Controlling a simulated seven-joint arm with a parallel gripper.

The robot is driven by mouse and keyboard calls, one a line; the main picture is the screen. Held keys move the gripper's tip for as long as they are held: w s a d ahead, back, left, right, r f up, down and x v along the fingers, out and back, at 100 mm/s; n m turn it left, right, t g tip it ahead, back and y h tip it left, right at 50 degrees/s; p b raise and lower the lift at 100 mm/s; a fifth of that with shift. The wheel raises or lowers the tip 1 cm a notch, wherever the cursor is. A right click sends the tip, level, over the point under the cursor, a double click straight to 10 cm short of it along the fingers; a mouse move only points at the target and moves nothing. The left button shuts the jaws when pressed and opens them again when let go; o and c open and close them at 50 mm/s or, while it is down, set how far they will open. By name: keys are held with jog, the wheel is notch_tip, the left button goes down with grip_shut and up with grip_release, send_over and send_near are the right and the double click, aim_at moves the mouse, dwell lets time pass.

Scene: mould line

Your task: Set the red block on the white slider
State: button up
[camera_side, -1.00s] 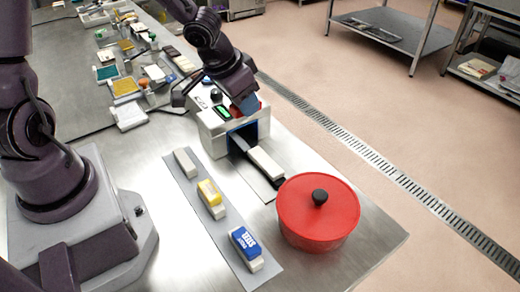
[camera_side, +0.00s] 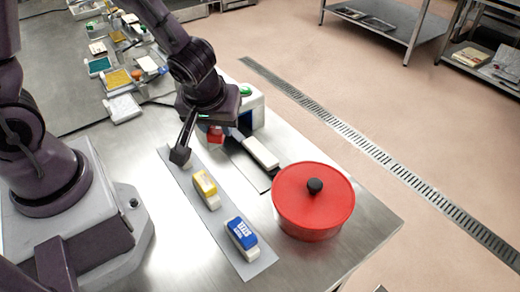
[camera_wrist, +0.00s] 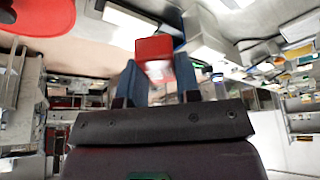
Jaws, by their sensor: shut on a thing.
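The red block (camera_side: 216,134) is held by my gripper (camera_side: 212,128), above the table just left of the machine. In the wrist view the red block (camera_wrist: 154,45) sits between the two blue fingers of my gripper (camera_wrist: 158,62), with a paler face toward the camera. White bar-shaped pieces are possible sliders. One bare white slider (camera_side: 261,152) lies on the dark track in front of the machine. Another on the grey strip is almost wholly hidden behind my wrist part. A yellow block (camera_side: 204,183) and a blue block (camera_side: 240,232) each sit on a white piece there.
A red lidded pot (camera_side: 312,208) stands right of the grey strip (camera_side: 262,264), near the table edge. The machine (camera_side: 252,108) stands behind my gripper, partly hidden. Small trays (camera_side: 122,107) and goods lie at the far left. The front right table corner is bare.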

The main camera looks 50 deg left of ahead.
jog(key=s+a+n+g+y, duration=0.1)
jog(key=s+a+n+g, duration=0.1)
jog(key=n, duration=0.4)
jog(key=n+g, duration=0.1)
jog(key=n, duration=0.2)
send_over(258, 149)
jog(key=d, duration=0.1)
jog(key=f, duration=0.9)
jog(key=shift+s+d, duration=0.1)
jog(key=shift+s, duration=0.2)
jog(key=shift+w+f, duration=0.25)
jog(key=shift+f, duration=1.65)
jog(key=shift+f, duration=0.1)
jog(key=o, duration=0.9)
